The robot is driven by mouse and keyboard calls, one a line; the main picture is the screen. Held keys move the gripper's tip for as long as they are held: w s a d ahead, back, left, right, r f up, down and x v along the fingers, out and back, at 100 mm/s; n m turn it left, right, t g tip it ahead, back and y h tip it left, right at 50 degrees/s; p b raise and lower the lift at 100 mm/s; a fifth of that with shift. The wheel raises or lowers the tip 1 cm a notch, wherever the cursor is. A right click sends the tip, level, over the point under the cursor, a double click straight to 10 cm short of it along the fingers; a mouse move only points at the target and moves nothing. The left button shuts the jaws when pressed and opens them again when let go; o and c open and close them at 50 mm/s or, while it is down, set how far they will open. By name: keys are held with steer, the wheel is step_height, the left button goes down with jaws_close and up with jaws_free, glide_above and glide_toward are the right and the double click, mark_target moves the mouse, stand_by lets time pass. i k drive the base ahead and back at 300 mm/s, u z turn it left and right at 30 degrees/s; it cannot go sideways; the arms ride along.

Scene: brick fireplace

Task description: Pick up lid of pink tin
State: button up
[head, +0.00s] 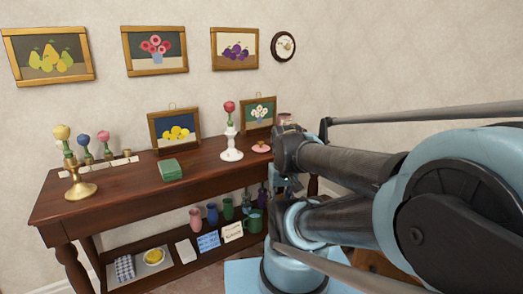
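A small pink lid-like piece (261,148) with a raised knob lies on the right part of the wooden table top. A pinkish round object (285,118) shows behind it, mostly hidden by my arm; I cannot tell whether it is the pink tin. My arm is folded across the right side of the view. The end of my arm, with my gripper (281,188), seems to be in front of the table's right end, right of and lower in the picture than the pink piece. Its fingers are too small and covered to judge. I see nothing held.
The dark wooden table (120,185) stands along the wall. A white vase with a red flower (231,152) is just left of the pink piece.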

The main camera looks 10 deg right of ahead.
mark_target(260, 148)
steer(key=u, duration=0.4)
steer(key=k, duration=1.3)
steer(key=z, duration=0.3)
steer(key=i, duration=1)
steer(key=u, duration=0.05)
